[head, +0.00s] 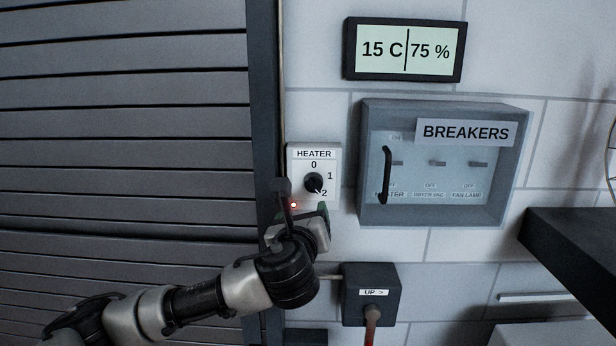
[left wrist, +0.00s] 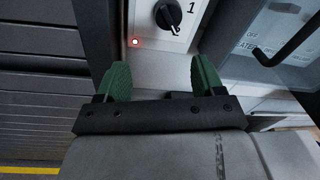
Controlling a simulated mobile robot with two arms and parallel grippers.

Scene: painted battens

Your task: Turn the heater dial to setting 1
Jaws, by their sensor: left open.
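The heater dial (head: 314,183) is a black round knob on a white plate marked HEATER (head: 314,154), with 0, 1 and 2 around it. Its white pointer mark is at the lower right, toward 2. The dial also shows at the top of the left wrist view (left wrist: 168,14). My left gripper (head: 304,213) is just below the dial, partly hidden by its own wrist. In the left wrist view its two green fingers (left wrist: 160,70) are spread apart with nothing between them, short of the dial. My right gripper is not in view.
A red lamp (head: 293,205) glows at the plate's lower left. A breaker box (head: 364,150) with a black handle (head: 386,175) is to the right. A display (head: 405,50) reads 15 C, 75 %. A slatted shutter (head: 120,120) fills the left.

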